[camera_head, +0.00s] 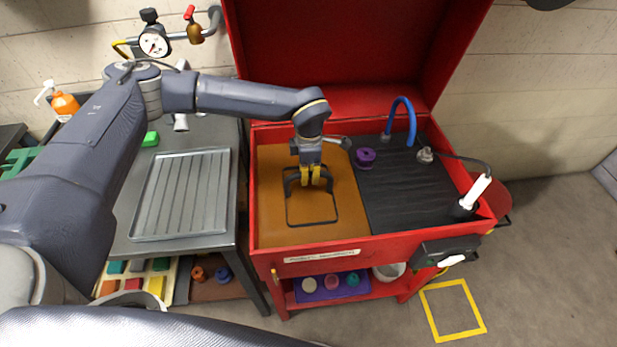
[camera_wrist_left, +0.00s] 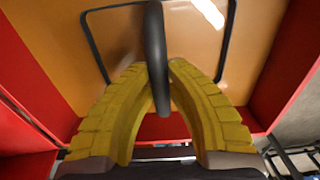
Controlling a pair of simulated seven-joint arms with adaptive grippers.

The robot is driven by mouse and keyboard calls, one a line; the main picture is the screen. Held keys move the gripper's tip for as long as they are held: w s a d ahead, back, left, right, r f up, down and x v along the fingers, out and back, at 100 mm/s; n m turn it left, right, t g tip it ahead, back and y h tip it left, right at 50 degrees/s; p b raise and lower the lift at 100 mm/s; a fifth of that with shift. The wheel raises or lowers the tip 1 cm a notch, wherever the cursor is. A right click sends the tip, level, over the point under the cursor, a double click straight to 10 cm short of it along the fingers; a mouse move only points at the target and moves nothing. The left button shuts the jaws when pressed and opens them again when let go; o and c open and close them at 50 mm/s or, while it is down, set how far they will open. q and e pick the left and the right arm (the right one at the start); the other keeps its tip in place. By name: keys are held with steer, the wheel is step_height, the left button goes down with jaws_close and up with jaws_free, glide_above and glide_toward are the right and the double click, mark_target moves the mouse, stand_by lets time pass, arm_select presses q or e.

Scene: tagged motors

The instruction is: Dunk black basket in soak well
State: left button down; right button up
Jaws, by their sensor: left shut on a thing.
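My left gripper (camera_head: 310,175) has yellow fingers and reaches down over the left part of the red washer cabinet. It is shut on the handle of the black basket (camera_head: 288,210). In the left wrist view the yellow fingers (camera_wrist_left: 160,85) close around the dark handle bar (camera_wrist_left: 155,40). Only the basket's dark rim (camera_wrist_left: 93,45) shows; its body is hidden in the brown liquid. The soak well (camera_head: 275,233) is the brown-filled left compartment, and the basket's rim lies at about the liquid's surface. My right gripper is not in view.
A black ribbed drain area (camera_head: 405,195) fills the cabinet's right side, with a purple part (camera_head: 365,157), a blue hose (camera_head: 411,118) and a white-handled brush (camera_head: 475,192). The red lid (camera_head: 335,45) stands open behind. A metal tray (camera_head: 182,195) lies on the left table.

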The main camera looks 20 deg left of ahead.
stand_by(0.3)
arm_select(q)
steer(key=shift+f, duration=1.5)
steer(key=shift+r, duration=0.1)
steer(key=shift+r, duration=1.6)
steer(key=shift+f, duration=0.1)
steer(key=shift+f, duration=1.65)
steer(key=shift+r, duration=0.1)
step_height(320, 180, up, 22)
steer(key=shift+f, duration=0.2)
stand_by(0.4)
stand_by(1.1)
